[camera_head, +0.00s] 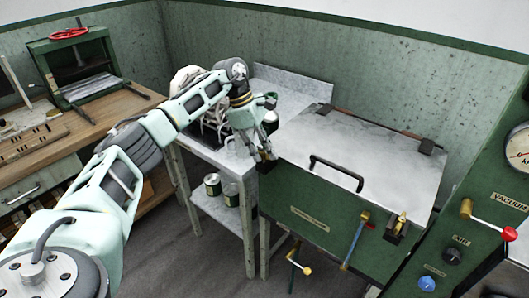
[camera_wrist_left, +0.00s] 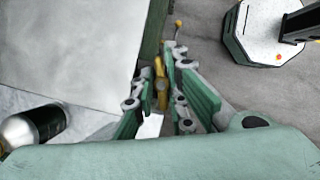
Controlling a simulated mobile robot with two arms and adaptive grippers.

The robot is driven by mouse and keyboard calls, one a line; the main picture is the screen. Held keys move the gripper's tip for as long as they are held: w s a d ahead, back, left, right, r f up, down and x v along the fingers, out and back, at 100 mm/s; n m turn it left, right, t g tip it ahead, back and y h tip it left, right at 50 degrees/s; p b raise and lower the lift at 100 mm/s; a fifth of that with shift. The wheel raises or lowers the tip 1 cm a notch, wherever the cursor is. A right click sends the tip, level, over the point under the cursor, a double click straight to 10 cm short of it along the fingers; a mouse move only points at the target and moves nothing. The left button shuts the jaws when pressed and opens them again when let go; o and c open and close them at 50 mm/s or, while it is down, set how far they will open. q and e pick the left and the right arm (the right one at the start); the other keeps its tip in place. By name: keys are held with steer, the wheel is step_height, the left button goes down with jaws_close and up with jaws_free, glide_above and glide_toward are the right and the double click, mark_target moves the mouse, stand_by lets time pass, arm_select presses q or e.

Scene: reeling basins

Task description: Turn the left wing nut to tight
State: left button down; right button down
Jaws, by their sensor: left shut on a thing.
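The left wing nut (camera_wrist_left: 160,84) is brass-coloured and sits at the edge of the chamber lid in the left wrist view. My left gripper (camera_wrist_left: 158,98) has its green-backed fingers on either side of it and is shut on it. In the head view my left gripper (camera_head: 266,152) reaches down to the lid's front left corner, and its fingers hide that wing nut. A second brass wing nut (camera_head: 401,219) stands at the lid's front right corner. The pale metal lid (camera_head: 365,150) lies closed on the green chamber (camera_head: 290,200). My right gripper does not show.
A black handle (camera_head: 336,172) rises from the lid's front. A blue-handled lever (camera_head: 356,240) hangs on the chamber front. A control panel (camera_head: 480,240) with a red-knobbed lever stands on the right. A metal side table (camera_head: 215,155) with cans below stands left of the chamber.

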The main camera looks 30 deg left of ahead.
arm_select(q)
steer(key=shift+r+m+g+b, duration=0.1)
steer(key=shift+m+g+b, duration=0.45)
steer(key=shift+m, duration=1.35)
steer(key=c, duration=1.8)
jaws_free()
steer(key=v, duration=1.2)
steer(key=shift+w+a, duration=0.15)
steer(key=shift+a, duration=0.05)
steer(key=shift+f, duration=0.2)
